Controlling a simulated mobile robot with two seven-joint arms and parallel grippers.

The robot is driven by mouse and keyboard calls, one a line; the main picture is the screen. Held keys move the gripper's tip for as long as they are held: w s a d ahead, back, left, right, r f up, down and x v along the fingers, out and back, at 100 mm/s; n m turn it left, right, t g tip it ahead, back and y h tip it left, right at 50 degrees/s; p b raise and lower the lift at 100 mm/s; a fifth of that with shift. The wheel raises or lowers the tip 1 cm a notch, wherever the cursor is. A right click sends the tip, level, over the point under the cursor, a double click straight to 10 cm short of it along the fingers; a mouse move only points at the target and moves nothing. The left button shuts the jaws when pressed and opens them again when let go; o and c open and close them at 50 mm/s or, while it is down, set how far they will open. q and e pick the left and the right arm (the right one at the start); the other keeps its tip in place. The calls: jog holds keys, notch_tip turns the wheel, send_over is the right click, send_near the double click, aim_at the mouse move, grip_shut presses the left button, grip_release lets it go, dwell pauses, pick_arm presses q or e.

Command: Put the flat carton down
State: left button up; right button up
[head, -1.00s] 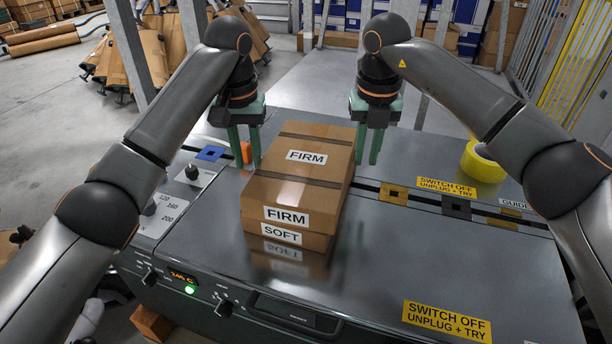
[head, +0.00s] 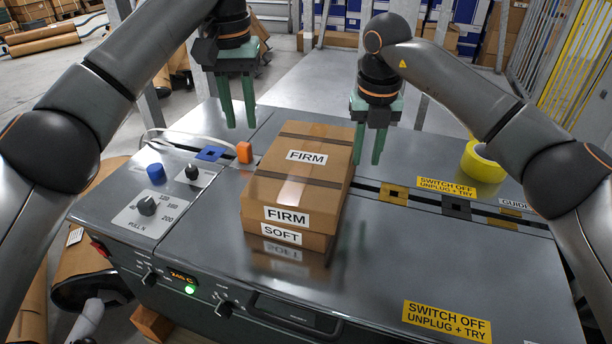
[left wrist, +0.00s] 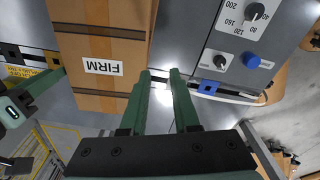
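A brown carton labelled FIRM (head: 290,187) lies on a thin carton labelled SOFT (head: 281,234), on the grey machine top (head: 400,262). The FIRM carton also shows in the left wrist view (left wrist: 103,25). My left gripper (head: 236,126) is open and empty, raised behind and left of the stack; its fingers (left wrist: 160,73) are apart in the left wrist view. My right gripper (head: 369,160) hangs beside the right side of the stack, with a gap between its fingers and nothing in them. I cannot tell whether it touches the carton.
A yellow tape roll (head: 483,161) stands at the right of the machine top. A slot crosses the top behind the stack. The front right surface is clear.

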pick_arm(q)
notch_tip(320, 180, up, 3)
jog(key=shift+s+f, duration=0.1)
pick_arm(e)
notch_tip(320, 180, up, 12)
jog(key=s, duration=0.1)
dwell(0.3)
pick_arm(q)
jog(key=shift+s, duration=0.1)
pick_arm(e)
jog(key=shift+s, duration=0.1)
